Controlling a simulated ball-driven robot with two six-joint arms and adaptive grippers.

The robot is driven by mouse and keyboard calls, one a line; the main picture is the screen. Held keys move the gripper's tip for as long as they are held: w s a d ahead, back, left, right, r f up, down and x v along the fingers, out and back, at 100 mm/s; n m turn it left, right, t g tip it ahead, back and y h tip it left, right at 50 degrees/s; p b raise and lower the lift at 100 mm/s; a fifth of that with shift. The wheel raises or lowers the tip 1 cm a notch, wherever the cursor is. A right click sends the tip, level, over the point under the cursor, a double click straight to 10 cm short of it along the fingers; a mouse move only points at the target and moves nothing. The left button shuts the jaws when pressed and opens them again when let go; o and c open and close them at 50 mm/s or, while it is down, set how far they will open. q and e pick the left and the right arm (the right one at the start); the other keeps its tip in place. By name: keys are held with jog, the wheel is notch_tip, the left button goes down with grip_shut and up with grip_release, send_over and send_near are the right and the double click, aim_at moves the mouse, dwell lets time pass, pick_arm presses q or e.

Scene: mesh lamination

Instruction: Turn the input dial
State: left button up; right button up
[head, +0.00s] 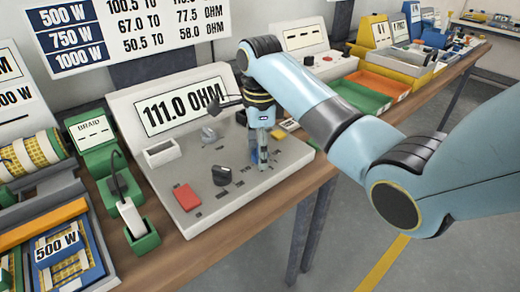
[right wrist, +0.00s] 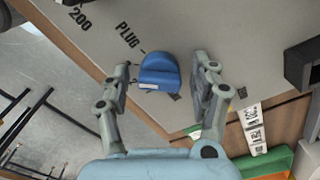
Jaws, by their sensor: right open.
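A blue dial (right wrist: 160,72) with a small white mark sits on the grey panel next to a printed PLUG label, seen in the right wrist view. My right gripper (right wrist: 162,88) is open, with one finger on each side of the blue dial; I cannot tell whether either touches it. In the head view my right gripper (head: 258,158) points down at the console panel and mostly hides the blue dial. A black dial (head: 222,175) stands to its left on the same console (head: 215,201). My left gripper is not in view.
The console display (head: 181,104) reads 111.0 OHM. A red block (head: 187,197) lies on the panel's front left. A green holder (head: 140,237) with a corded tool stands left of the console. Orange and green trays (head: 362,93) stand to the right.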

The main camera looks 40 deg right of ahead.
jog(key=shift+c, duration=0.2)
jog(key=c, duration=1.1)
jog(key=shift+r+n+p, duration=0.15)
jog(key=shift+n+p, duration=0.25)
jog(key=shift+p, duration=0.25)
jog(key=n+p, duration=0.6)
jog(key=p, duration=0.2)
jog(key=n+p, duration=0.3)
jog(key=n, duration=0.2)
jog(key=shift+n+p, duration=0.9)
jog(key=shift+n, duration=1.1)
